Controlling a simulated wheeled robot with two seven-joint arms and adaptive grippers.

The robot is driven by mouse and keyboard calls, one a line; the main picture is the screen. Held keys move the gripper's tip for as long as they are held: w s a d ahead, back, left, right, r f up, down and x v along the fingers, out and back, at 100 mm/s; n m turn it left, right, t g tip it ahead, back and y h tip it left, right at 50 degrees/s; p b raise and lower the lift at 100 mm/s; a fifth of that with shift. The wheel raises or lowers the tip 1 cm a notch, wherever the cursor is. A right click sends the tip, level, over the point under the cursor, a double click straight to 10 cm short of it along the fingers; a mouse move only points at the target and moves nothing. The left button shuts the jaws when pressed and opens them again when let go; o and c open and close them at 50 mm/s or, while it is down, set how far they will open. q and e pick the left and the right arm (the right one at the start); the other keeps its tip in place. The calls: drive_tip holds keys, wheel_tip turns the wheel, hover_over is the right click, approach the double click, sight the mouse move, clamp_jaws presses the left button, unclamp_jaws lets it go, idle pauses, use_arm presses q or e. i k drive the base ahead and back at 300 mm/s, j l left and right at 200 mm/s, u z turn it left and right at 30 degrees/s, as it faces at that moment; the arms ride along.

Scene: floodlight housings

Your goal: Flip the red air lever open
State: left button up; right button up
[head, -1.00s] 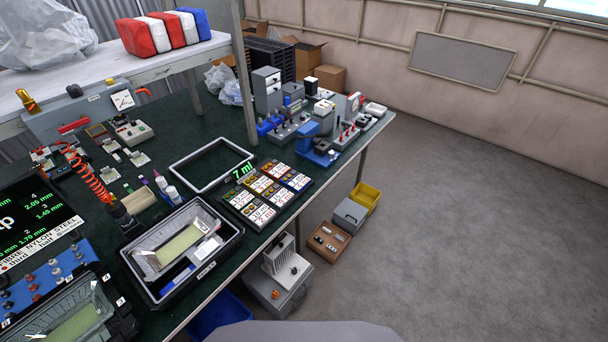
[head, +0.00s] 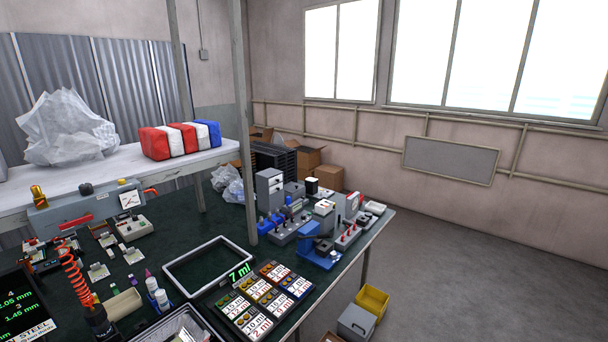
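A grey air unit (head: 100,207) with a round white gauge (head: 130,200) stands at the left, at the back of the dark green bench. A red bar (head: 76,222) lies across its front face. A small red curved handle (head: 150,191) sticks out at its right end. I cannot tell for sure which of these two red parts is the air lever, or whether it is open. An orange coiled hose (head: 75,275) hangs in front of the unit. Neither of my grippers is in view.
A white shelf (head: 190,165) behind carries a plastic bag and a red, white and blue bundle. A post (head: 245,130) rises from the bench. Open floor lies at right.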

sight(89, 217)
drive_tip(key=u, duration=1.15)
drive_tip(key=i+j, duration=0.15)
drive_tip(key=j, duration=0.15)
drive_tip(key=i+j, duration=0.1)
drive_tip(key=j, duration=0.25)
drive_tip(key=u, duration=0.05)
